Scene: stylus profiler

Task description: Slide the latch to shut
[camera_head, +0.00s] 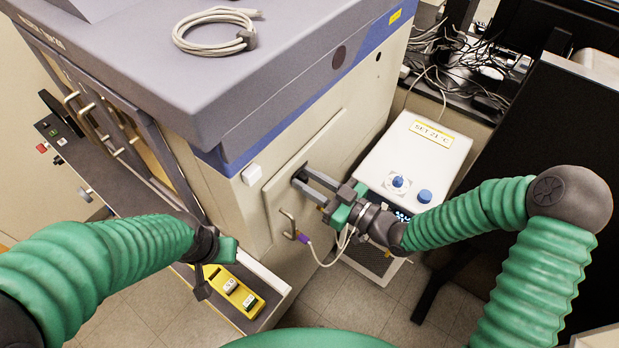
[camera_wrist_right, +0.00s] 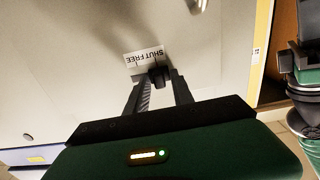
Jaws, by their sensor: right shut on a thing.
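The latch (camera_wrist_right: 157,77) is a small dark knob on a pale panel (camera_head: 278,205) on the side of the big grey machine. A white label (camera_wrist_right: 144,60) with SHUT and FREE, upside down in the right wrist view, sits against it. The knob is by the right part of the label. My right gripper (camera_head: 304,179) reaches the panel with its two fingers, and the wrist view shows them closed around the knob (camera_wrist_right: 156,82).
A white box with blue knobs (camera_head: 412,160) stands right of the machine. A yellow tray (camera_head: 238,297) lies below my left gripper. A coiled cable (camera_head: 216,32) lies on top.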

